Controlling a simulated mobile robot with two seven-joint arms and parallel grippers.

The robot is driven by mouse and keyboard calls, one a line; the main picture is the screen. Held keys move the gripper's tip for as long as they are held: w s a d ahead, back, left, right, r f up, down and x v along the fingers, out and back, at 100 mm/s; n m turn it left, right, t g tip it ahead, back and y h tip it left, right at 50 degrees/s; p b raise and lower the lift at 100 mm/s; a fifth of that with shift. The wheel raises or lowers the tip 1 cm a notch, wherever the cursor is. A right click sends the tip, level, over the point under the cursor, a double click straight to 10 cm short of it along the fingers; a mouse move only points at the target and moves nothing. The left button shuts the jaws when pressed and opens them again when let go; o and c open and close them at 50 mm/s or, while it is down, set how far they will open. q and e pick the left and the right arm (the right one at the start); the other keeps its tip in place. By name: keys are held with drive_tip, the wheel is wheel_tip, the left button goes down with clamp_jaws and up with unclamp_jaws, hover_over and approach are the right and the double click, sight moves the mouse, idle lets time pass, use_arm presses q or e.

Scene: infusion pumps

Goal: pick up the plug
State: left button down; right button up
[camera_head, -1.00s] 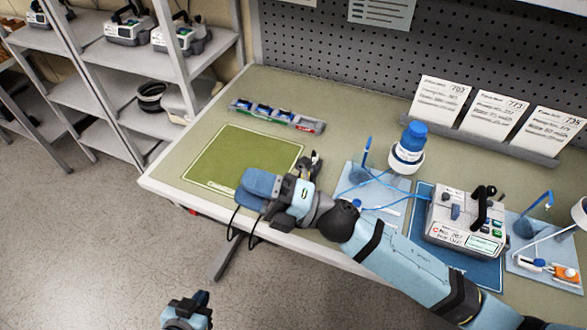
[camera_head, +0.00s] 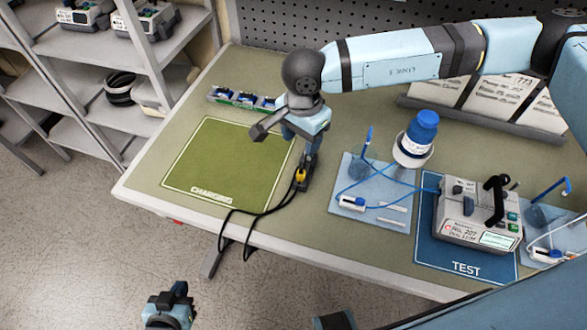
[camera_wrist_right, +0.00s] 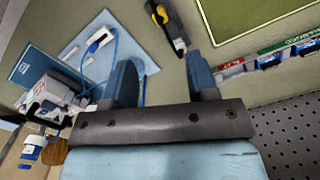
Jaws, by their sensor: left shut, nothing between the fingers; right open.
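The plug is black with a yellow part (camera_head: 300,176). It lies on the bench beside the right edge of the green charging mat (camera_head: 228,180), with black cables running from it over the front edge. In the right wrist view the plug (camera_wrist_right: 163,16) lies beyond the fingertips, roughly in line with the gap between them. My right gripper (camera_head: 288,140) is open and empty above the bench, close to the plug; it partly covers the plug in the head view. Its spread fingers also show in the right wrist view (camera_wrist_right: 161,75). My left gripper (camera_head: 171,302) is shut and empty, low in front of the bench.
A light blue tray (camera_head: 345,217) with blue tubing is right of the plug. A bottle (camera_head: 415,140) stands behind it. A pump (camera_head: 478,215) sits on the blue test mat (camera_head: 440,258). A rack (camera_head: 243,98) lies behind the green mat, whose surface is clear.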

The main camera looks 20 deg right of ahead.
sight(301, 169)
drive_tip(key=f, duration=0.4)
drive_tip(key=f+p, duration=0.1)
drive_tip(key=f, duration=0.3)
drive_tip(key=shift+w+d+f, duration=0.1)
drive_tip(key=shift+d, duration=0.1)
wheel_tip(301, 169, down, 5)
drive_tip(key=shift+a+r+p, duration=0.1)
drive_tip(key=shift+p, duration=1)
drive_tip(key=shift+f, duration=0.3)
clamp_jaws()
